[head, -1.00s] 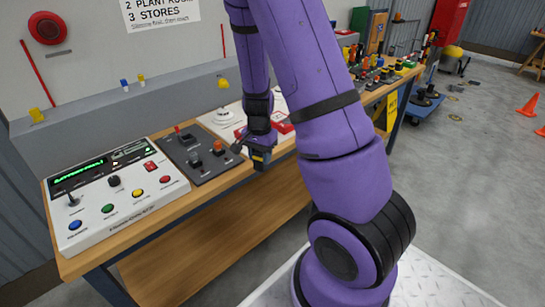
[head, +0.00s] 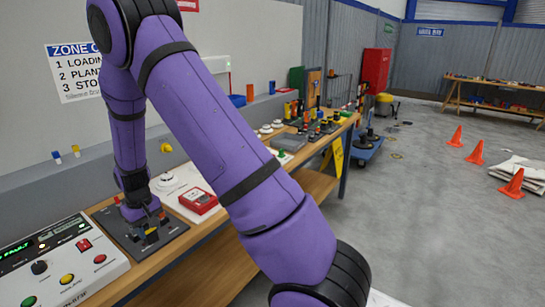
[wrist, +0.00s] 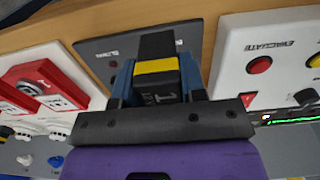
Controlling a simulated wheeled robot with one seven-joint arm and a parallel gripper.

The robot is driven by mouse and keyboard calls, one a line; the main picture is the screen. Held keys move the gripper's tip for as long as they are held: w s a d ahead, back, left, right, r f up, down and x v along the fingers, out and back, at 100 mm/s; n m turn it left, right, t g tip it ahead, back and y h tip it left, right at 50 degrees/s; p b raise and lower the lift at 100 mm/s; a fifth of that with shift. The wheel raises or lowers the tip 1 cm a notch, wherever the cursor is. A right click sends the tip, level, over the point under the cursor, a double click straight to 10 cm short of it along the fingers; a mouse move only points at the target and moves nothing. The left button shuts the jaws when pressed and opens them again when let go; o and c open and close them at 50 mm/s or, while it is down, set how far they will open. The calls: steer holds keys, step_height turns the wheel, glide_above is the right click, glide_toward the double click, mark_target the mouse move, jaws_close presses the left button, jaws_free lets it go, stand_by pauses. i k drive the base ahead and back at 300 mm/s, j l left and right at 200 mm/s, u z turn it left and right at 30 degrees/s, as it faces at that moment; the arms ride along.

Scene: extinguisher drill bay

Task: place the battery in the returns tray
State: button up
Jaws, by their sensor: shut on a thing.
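My gripper (head: 150,228) is over the dark grey switch panel on the bench in the head view. In the wrist view my gripper (wrist: 160,88) is shut on the battery (wrist: 157,70), a black block with a yellow band and a printed 1. Its fingers press on both sides of it. The battery (head: 151,236) is small and partly hidden in the head view. I cannot make out a returns tray in either view.
The grey panel (head: 118,230) has upright levers. A white alarm console (head: 70,262) stands to its left and a red box (head: 198,200) to its right. Further along the bench (head: 215,225) are several small items. Orange cones (head: 475,153) stand on the floor at right.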

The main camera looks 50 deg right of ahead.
mark_target(289, 142)
steer(key=l, duration=0.6)
steer(key=k+l+z, duration=0.1)
steer(key=l, duration=0.5)
steer(key=i+j+z, duration=0.1)
steer(key=i, duration=0.25)
steer(key=i+j, duration=0.1)
steer(key=i, duration=0.25)
steer(key=l+u, duration=0.15)
steer(key=l, duration=0.85)
steer(key=k+l+u, duration=0.2)
steer(key=l, duration=0.75)
steer(key=i+l, duration=0.05)
steer(key=i, duration=0.05)
